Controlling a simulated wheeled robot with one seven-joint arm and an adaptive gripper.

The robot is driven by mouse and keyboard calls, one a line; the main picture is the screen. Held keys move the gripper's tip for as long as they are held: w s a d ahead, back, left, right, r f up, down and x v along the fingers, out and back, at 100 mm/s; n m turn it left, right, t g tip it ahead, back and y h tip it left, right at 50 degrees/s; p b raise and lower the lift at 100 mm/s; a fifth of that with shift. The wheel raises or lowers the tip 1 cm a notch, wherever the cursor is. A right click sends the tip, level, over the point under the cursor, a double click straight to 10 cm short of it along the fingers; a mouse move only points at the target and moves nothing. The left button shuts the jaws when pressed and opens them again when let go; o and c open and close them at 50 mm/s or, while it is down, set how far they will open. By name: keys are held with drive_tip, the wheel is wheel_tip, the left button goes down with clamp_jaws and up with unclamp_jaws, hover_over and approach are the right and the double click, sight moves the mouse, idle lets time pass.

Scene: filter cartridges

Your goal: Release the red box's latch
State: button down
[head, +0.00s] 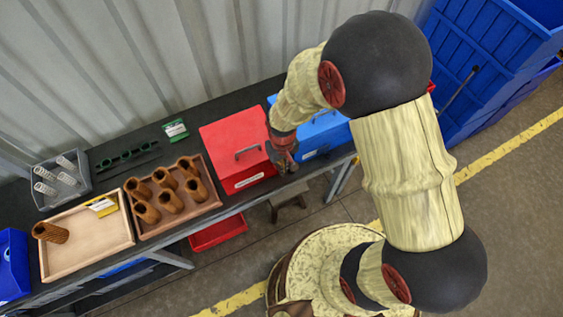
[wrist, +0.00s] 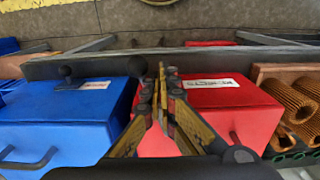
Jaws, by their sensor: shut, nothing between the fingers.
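The red box (head: 228,134) stands on the dark bench, lid down, with a dark handle (head: 247,150) on top and a white label on its front. It also shows in the wrist view (wrist: 240,103), right of my gripper. My gripper (head: 289,167) is at the box's front right corner, beside the blue box. In the wrist view my gripper (wrist: 162,75) has its fingers together, over the red box's left front end near the label. The red box's latch cannot be made out; the fingers cover that part of the front. I cannot tell whether the fingers touch the box.
A blue box (head: 322,132) stands close on the right; its grey front latch (wrist: 67,74) shows in the wrist view. To the left are a wooden tray (head: 148,232) of brown cartridges, a lighter tray (head: 82,262) and a grey bin (head: 44,196). A red bin (head: 218,234) sits below.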

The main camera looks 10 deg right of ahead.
drive_tip(key=shift+w+d, duration=0.25)
drive_tip(key=shift+d, duration=0.45)
drive_tip(key=shift+w+d, duration=0.4)
drive_tip(key=shift+d, duration=0.2)
drive_tip(key=shift+w, duration=0.1)
